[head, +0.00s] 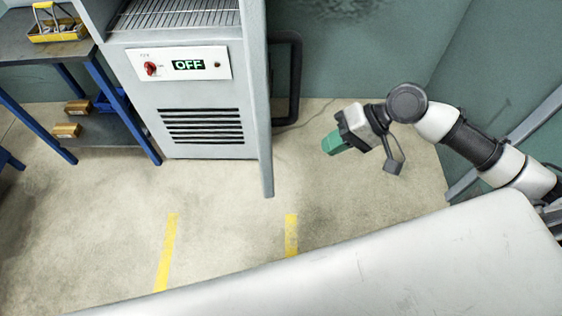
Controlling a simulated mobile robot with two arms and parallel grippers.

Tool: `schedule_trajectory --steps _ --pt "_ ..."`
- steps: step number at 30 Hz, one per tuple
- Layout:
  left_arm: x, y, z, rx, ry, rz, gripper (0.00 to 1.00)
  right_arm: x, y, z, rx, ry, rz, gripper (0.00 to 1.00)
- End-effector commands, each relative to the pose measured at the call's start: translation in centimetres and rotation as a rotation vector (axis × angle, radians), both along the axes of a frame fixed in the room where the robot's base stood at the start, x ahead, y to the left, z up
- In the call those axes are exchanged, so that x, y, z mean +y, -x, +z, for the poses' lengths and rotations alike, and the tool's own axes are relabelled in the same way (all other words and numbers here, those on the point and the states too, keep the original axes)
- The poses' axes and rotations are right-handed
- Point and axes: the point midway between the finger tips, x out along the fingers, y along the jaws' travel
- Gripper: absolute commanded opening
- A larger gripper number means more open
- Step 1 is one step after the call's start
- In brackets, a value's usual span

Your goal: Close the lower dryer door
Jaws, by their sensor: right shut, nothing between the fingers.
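The dryer (200,90) is a grey cabinet at the upper left of the head view, with a wire rack (180,12) showing at its top. A grey door panel (256,90) is seen almost edge-on at its right side. It appears to stand open, swung out toward me. A black bar handle (294,85) shows just right of this panel. My right gripper (334,145), with green fingertips, is shut and empty. It hangs over the floor to the right of the door and handle, apart from both. My left gripper is not in view.
The dryer's front carries a red knob (150,69), an "OFF" display (188,65) and dark vents. A blue-legged workbench (40,45) with a yellow toolbox (57,24) stands at left. The floor (220,245) in front is clear, with yellow stripes. Green walls close off the back right.

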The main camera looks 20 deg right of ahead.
Motion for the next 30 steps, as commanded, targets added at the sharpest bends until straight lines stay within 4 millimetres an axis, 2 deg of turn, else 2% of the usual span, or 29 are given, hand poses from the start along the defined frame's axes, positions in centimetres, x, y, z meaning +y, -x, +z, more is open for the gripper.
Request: schedule_trajectory --steps 4,11,16,21,30 --pt "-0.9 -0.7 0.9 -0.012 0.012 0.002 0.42 2.4 -0.4 -1.8 0.001 -0.006 0.001 0.0" --pt "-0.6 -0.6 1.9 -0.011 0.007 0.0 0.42 5.9 -1.0 -5.2 0.0 -0.004 -0.001 0.0" --pt "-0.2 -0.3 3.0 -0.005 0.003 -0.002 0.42 8.5 -1.4 -5.2 -0.004 -0.005 0.0 0.0" --pt "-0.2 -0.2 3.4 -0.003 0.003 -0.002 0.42 9.7 -1.6 -5.4 -0.004 -0.001 -0.002 0.0" --pt "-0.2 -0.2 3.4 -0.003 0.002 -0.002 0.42 9.9 -1.6 -5.6 -0.003 0.001 -0.002 0.0"
